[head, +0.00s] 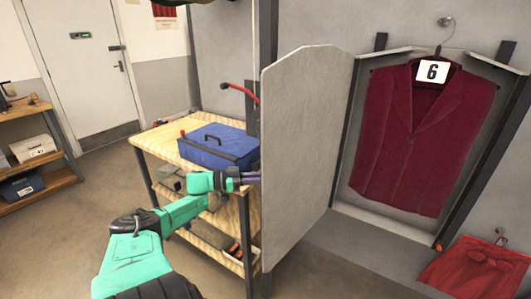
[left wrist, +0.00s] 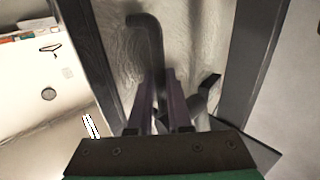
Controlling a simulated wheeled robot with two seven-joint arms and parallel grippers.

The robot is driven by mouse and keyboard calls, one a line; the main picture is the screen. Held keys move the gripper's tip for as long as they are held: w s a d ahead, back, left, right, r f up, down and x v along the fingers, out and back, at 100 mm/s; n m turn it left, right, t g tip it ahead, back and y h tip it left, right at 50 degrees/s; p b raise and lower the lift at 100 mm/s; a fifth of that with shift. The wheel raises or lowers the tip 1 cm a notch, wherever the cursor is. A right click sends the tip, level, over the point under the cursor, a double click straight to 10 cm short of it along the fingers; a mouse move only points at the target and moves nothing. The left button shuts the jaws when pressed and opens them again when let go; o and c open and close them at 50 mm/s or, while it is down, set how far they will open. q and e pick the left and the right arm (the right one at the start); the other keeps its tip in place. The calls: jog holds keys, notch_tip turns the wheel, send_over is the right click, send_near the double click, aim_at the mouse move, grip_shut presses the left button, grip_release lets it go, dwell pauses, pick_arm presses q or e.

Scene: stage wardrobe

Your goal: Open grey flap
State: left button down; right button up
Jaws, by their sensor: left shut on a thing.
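The grey flap (head: 305,150) stands swung out from a recess in the wall, in the middle of the head view. Behind it the recess is uncovered and shows a dark red jacket (head: 408,140) with a number 6 card (head: 432,72). My left gripper (head: 255,177) is at the flap's left edge, its fingertips partly hidden. In the left wrist view my left gripper (left wrist: 162,85) is shut on a dark bent handle (left wrist: 150,40) in front of a pale grey surface. My right gripper is not in view.
A wooden shelf unit (head: 165,138) with a blue case (head: 217,148) stands left of the flap, close to my left arm.

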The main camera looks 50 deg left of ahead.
pick_arm(q)
jog(key=c, duration=1.2)
grip_release()
jog(key=shift+o, duration=0.4)
jog(key=shift+w, duration=0.2)
jog(key=b+v, duration=0.2)
jog(key=v, duration=1.2)
jog(key=shift+s+a, duration=0.15)
jog(key=shift+s, duration=0.1)
jog(key=shift+f, duration=0.1)
